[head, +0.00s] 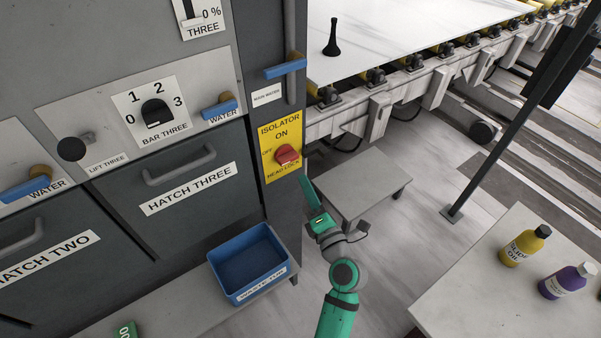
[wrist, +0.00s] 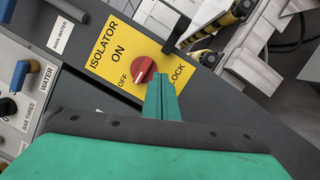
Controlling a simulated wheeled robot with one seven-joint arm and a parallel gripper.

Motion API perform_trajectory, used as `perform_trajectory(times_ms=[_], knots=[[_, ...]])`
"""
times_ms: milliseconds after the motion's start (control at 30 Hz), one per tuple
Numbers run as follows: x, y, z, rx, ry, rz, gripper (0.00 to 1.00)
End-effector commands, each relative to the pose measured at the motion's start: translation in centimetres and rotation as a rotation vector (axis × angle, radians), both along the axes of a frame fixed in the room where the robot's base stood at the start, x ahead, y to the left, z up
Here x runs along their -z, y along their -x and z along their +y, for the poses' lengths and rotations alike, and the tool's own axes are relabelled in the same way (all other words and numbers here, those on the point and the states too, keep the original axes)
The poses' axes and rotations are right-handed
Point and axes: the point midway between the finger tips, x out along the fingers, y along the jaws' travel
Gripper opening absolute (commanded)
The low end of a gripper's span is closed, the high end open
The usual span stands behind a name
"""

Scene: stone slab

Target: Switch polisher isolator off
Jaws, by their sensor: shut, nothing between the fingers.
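The isolator is a red rotary knob (head: 287,155) on a yellow plate (head: 280,176) at the cabinet's right edge. The plate is marked ON above the knob, OFF to its left and HEAD LOCK below. In the wrist view the knob (wrist: 145,70) has a raised grip slanting from upper right to lower left; I cannot tell for sure which mark it points at. My gripper (head: 306,181) is shut and empty, just below and right of the knob. In the wrist view its fingertips (wrist: 161,78) are close beside the knob; I cannot tell whether they touch.
A blue-handled lever (head: 286,68) is above the plate. A blue waste tub (head: 249,263) stands below left. A low grey bench (head: 362,183) is behind my arm. A roller conveyor with a white slab (head: 400,25) is at the back. A table with bottles (head: 524,245) is at right.

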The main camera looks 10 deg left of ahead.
Motion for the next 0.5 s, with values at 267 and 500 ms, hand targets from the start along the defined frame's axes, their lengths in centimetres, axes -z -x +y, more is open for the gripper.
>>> perform_trajectory(times_ms=[267,500], knots=[[0.4,3.1,-2.1,0.001,0.001,-0.001,0.00],[0.4,3.7,-2.5,0.000,0.000,-0.001,0.00]])
